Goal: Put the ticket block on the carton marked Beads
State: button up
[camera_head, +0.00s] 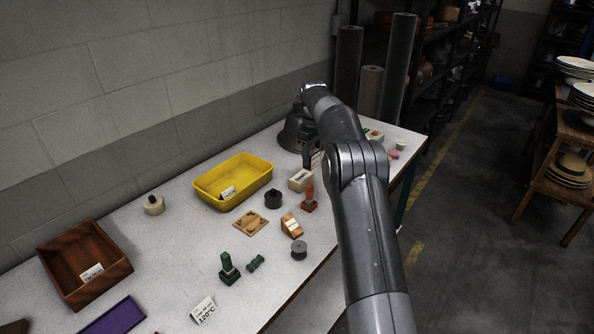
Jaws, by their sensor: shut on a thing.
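My arm reaches up over the table and bends down at the far side. My gripper (307,152) is a small dark shape beside a grey bell-shaped thing, largely hidden by my own arm. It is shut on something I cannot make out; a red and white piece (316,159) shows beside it. A small pale carton (301,180) with a label stands just in front. Another low carton (374,135) with coloured marks stands behind my arm. Neither label can be read, so I cannot tell which is Beads. An orange wedge-shaped block (291,225) with a white label lies nearer; I cannot identify the ticket block surely.
A yellow tray (205,197), a brown wooden box (62,295) and a grey bell-shaped form (292,137) stand along the wall side. An orange-red stamp (309,199), a dark round pot (273,198) and green pieces (229,270) crowd the middle. Bare table shows at left centre.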

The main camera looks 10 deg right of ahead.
jog(key=w+a+f, duration=0.1)
jog(key=a+f, duration=0.1)
jog(key=a, duration=0.1)
jog(key=w+a+f, duration=0.1)
jog(key=a, duration=0.1)
jog(key=shift+w+f, duration=0.15)
jog(key=shift+w, duration=0.15)
jog(key=shift+f, duration=2)
jog(key=shift+f, duration=0.1)
jog(key=o, duration=1)
